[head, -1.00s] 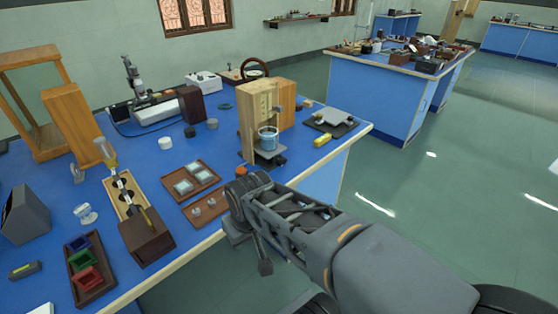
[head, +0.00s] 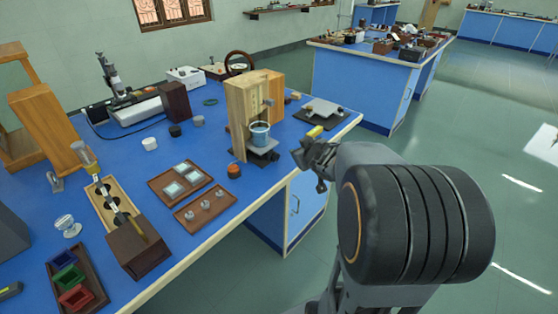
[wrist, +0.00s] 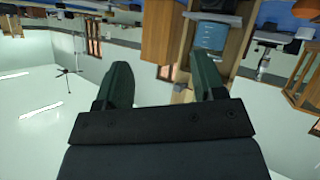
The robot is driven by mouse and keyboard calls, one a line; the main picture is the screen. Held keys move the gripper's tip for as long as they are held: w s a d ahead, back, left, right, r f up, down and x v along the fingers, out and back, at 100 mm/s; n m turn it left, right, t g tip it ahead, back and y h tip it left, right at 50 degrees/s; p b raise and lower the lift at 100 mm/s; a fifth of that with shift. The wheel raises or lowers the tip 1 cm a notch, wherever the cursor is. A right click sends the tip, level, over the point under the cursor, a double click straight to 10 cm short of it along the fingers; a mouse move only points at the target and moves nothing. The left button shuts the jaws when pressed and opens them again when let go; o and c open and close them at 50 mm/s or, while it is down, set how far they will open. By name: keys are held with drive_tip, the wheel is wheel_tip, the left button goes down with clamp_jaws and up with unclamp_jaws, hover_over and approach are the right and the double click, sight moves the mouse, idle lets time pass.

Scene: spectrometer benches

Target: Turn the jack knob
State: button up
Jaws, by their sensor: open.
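A blue beaker (head: 260,134) stands on a small grey jack (head: 262,152) in front of a wooden stand. No knob on this jack can be made out. A second grey jack (head: 323,107) sits on a black base near the bench's right end; I cannot make out its knob either. My gripper (head: 303,156) is beyond the bench's front edge, right of the beaker, and apart from both jacks. In the wrist view my gripper (wrist: 165,82) is open and empty. That view is upside down, with the beaker (wrist: 211,35) behind the right finger.
A small orange-topped item (head: 234,170) stands left of the beaker's jack. A yellow block (head: 314,132) lies near the bench edge, close to my gripper. Wooden trays (head: 205,207) lie to the left. Green floor is free at the right.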

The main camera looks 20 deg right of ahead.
sight(277, 158)
wheel_tip(277, 158, down, 5)
drive_tip(key=n+y, duration=0.4)
drive_tip(key=y, duration=0.4)
drive_tip(key=b+x, duration=0.1)
drive_tip(key=x, duration=0.3)
drive_tip(key=b+x, duration=0.1)
drive_tip(key=x, duration=0.3)
drive_tip(key=b+x, duration=0.1)
drive_tip(key=x, duration=0.3)
drive_tip(key=shift+w+d+f, duration=0.15)
drive_tip(key=shift+w+d, duration=0.05)
drive_tip(key=shift+w, duration=0.15)
drive_tip(key=shift+c, duration=0.3)
drive_tip(key=c, duration=0.9)
drive_tip(key=shift+o, duration=0.2)
drive_tip(key=shift+f+h+b, duration=0.1)
drive_tip(key=shift+h+b, duration=0.2)
drive_tip(key=shift+b, duration=0.2)
drive_tip(key=shift+n+t, duration=0.3)
drive_tip(key=shift+n, duration=0.1)
drive_tip(key=o, duration=0.9)
